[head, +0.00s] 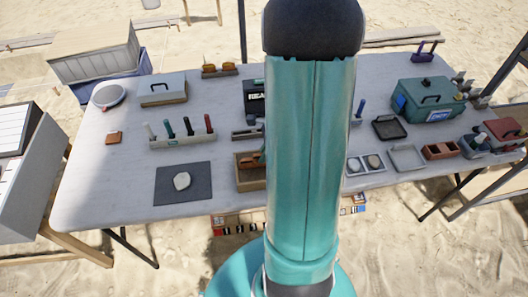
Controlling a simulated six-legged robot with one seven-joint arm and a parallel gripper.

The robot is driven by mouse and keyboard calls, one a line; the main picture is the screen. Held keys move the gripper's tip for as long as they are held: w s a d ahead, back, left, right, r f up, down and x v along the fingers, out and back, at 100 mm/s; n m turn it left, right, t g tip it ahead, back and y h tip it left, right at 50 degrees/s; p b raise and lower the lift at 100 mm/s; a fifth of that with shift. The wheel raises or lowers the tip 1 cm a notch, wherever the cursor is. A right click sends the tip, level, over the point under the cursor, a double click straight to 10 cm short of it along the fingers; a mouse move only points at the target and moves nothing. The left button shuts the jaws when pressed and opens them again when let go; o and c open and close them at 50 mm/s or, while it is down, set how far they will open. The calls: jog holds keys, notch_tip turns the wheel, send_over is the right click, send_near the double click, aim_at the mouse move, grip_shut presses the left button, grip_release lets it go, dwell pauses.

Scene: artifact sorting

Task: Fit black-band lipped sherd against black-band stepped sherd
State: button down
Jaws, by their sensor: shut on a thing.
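My gripper is not in view, hidden behind my own teal arm, so what it holds does not show. A dark grey mat (167,197) lies on the front left of the table, with one pale rounded piece (182,181) on it. A wooden tray (250,184) stands right of the mat, partly covered by my arm. A reddish-brown piece (261,156) shows at that tray's edge. I cannot tell the black-band lipped sherd or the black-band stepped sherd apart at this size, and no black band is readable on any piece.
A rack (182,141) with several coloured handles stands behind the mat. Right of my arm are a two-part tray (364,173), an empty grey tray (407,157) and a green box (428,98). A lidded box (162,88) stands at back left. The table's left front (100,205) is clear.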

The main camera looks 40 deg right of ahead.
jog(key=shift+f, duration=0.7)
jog(key=c, duration=1.5)
grip_release()
jog(key=shift+o, duration=0.2)
jog(key=v, duration=1.4)
jog(key=shift+f, duration=0.1)
jog(key=a+r+n+t+h, duration=0.1)
jog(key=a+r+n, duration=0.4)
jog(key=a+n, duration=0.3)
jog(key=s+a+r+n+t+h, duration=0.1)
jog(key=a+r+n, duration=0.4)
jog(key=a+n, duration=0.3)
jog(key=s+a+r+n+t+h, duration=0.1)
jog(key=a+r+n, duration=0.4)
jog(key=a+n, duration=0.4)
jog(key=shift+a+h, duration=0.4)
jog(key=shift+a, duration=0.75)
